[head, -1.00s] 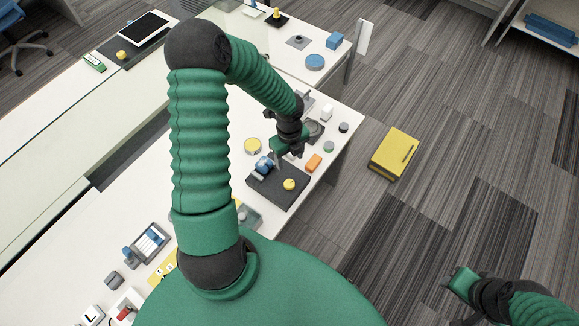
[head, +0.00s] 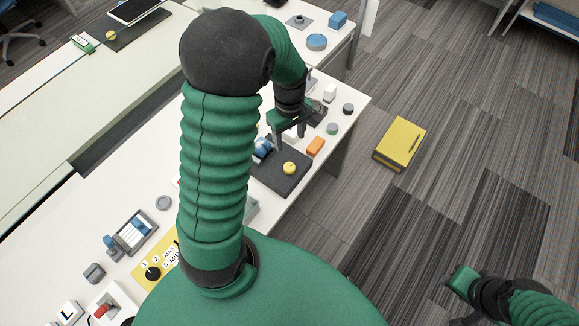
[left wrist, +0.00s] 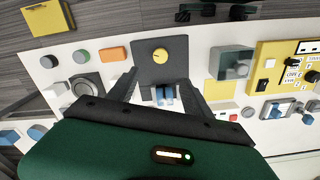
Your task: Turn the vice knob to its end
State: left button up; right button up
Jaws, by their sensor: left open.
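A dark plate (head: 280,184) lies on the white bench and carries a round yellow knob (head: 289,168) and a blue and silver block (head: 263,149), seemingly the vice. In the left wrist view the plate (left wrist: 177,48) is at top centre, with the yellow knob (left wrist: 160,56) on it and the blue and silver block (left wrist: 163,95) nearer me. My left gripper (head: 290,141) is open and points down over the plate's far side. In the left wrist view its fingers (left wrist: 160,78) stand either side of the blue block, apparently empty. My right gripper (head: 458,281) is at lower right, away from the bench; its jaws are unclear.
An orange block (head: 315,146) and a green round piece (head: 332,128) lie right of the plate, close to the bench edge. A yellow box (head: 400,143) is on the floor. A yellow panel (left wrist: 270,68) with switches is to the right in the left wrist view.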

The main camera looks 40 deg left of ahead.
aim_at(289, 166)
pick_arm(q)
notch_tip(289, 166, down, 16)
jog(key=shift+f, duration=0.15)
grip_shut()
dwell(0.4)
